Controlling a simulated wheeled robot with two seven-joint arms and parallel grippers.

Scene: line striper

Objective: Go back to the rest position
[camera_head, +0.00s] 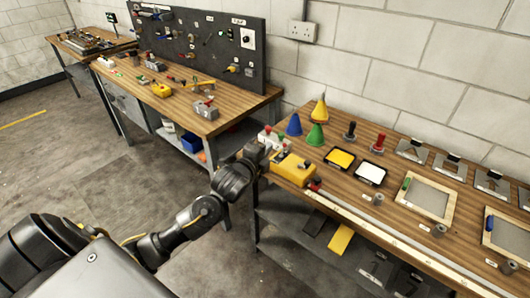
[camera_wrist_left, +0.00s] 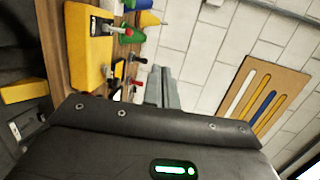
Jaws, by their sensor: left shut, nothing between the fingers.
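My left arm comes in from the lower left in the head view and reaches to the left end of the right-hand workbench (camera_head: 385,190). My left gripper (camera_head: 262,148) is at that end, just beside a yellow device (camera_head: 292,168); I cannot tell whether they touch. In the left wrist view the fingers of my left gripper (camera_wrist_left: 163,88) are together with nothing between them. The yellow device (camera_wrist_left: 88,50) shows to the left of the fingers there. My right gripper is not in view.
Yellow, blue and green cones, a yellow tray (camera_head: 340,158), a white tray (camera_head: 371,174) and wooden frames (camera_head: 428,198) are on the bench. A long pale rail (camera_head: 370,222) runs along its front. Another bench with a pegboard (camera_head: 205,40) stands behind left. The floor (camera_head: 60,150) at left is clear.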

